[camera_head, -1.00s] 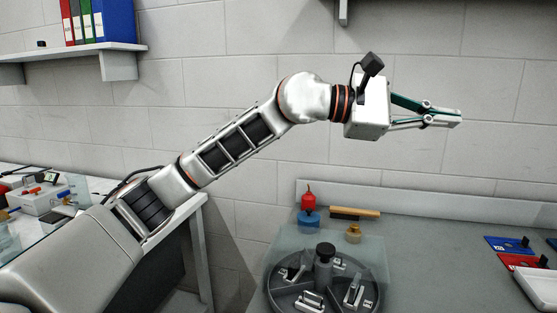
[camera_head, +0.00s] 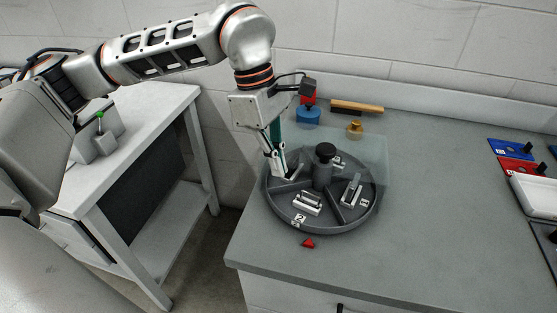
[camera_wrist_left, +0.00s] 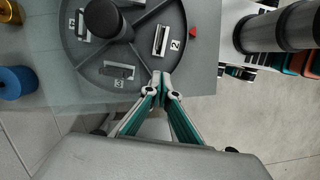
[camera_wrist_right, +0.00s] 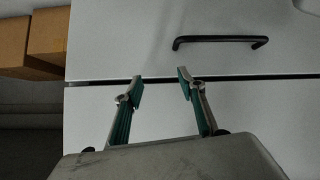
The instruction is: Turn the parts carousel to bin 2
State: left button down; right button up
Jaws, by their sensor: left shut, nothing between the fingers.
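The parts carousel (camera_head: 345,223) is a round dark grey tray with a central black knob (camera_head: 325,153), dividers and metal parts in its bins. The label 2 (camera_head: 299,220) faces the front, a little left of a red pointer (camera_head: 308,243) on the bench. In the left wrist view, labels 2 (camera_wrist_left: 175,45) and 3 (camera_wrist_left: 118,84) show. My left gripper (camera_head: 284,176) points down at the carousel's left side, shut and empty. Its tips (camera_wrist_left: 161,78) appear near the rim between bins 2 and 3; contact cannot be told. My right gripper (camera_wrist_right: 160,84) is open and empty, seen only in its wrist view.
A clear panel (camera_head: 372,158) stands behind the carousel. Blue (camera_head: 308,115) and brass (camera_head: 354,128) items and a brush (camera_head: 357,107) lie further back. Blue and red trays (camera_head: 517,167) are at right. A drawer handle (camera_wrist_right: 220,40) faces my right gripper. The bench's middle is clear.

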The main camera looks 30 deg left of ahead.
pick_arm(q)
send_over(289, 203)
jog(key=a, duration=0.1)
jog(key=f, duration=0.5)
jog(key=shift+a+f, duration=0.2)
jog(key=shift+f, duration=0.15)
jog(key=shift+d+f, duration=0.15)
jog(key=shift+f, duration=0.55)
pick_arm(e)
jog(key=shift+w+r, duration=0.2)
jog(key=shift+w, duration=0.5)
jog(key=shift+s, duration=0.15)
